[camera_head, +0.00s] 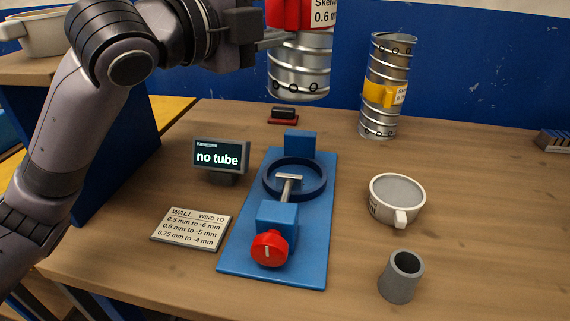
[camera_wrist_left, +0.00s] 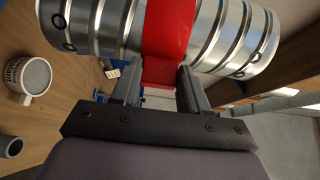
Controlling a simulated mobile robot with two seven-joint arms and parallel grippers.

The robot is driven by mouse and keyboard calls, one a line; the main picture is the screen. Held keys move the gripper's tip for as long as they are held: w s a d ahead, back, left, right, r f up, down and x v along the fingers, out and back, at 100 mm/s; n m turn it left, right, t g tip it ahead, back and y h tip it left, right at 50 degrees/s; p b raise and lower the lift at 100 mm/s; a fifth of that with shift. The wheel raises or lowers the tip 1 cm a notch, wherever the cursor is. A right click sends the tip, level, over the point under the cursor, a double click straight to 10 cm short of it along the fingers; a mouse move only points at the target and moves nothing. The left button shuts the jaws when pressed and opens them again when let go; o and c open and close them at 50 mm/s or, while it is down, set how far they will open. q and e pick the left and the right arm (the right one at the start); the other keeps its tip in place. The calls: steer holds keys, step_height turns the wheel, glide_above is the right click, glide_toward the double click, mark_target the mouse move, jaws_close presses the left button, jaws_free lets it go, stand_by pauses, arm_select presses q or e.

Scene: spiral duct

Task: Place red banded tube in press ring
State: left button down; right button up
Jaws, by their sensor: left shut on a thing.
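The red banded tube (camera_head: 299,69) is a ribbed silver spiral duct with a red band, held upright above the table in the head view. My left gripper (camera_head: 272,39) is shut on the tube's red band (camera_wrist_left: 164,38), and the tube also fills the top of the left wrist view. The press ring (camera_head: 324,181) is a dark blue ring on a blue base plate (camera_head: 316,249), with a metal bar inside and a red knob (camera_head: 269,249) in front. The tube hangs above and behind the ring, apart from it. My right gripper is not in view.
A display reading "no tube" (camera_head: 221,157) and a wall-thickness card (camera_head: 191,229) stand left of the press. A yellow banded tube (camera_head: 375,119) stands at the back right. A white cup (camera_head: 397,201) and a grey cylinder (camera_head: 401,277) are right of the press.

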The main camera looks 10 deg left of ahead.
arm_select(q)
steer(key=shift+a, duration=0.15)
steer(key=shift+f, duration=0.3)
step_height(320, 180, down, 19)
steer(key=b, duration=0.3)
steer(key=shift+b, duration=0.3)
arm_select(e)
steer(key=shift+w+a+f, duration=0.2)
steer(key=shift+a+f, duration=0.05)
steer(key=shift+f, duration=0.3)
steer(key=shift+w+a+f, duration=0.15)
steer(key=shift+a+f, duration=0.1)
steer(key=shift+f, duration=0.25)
arm_select(q)
steer(key=shift+f, duration=0.1)
steer(key=shift+f, duration=0.15)
steer(key=c, duration=0.6)
jaws_free()
steer(key=shift+f, duration=0.1)
steer(key=shift+o, duration=0.2)
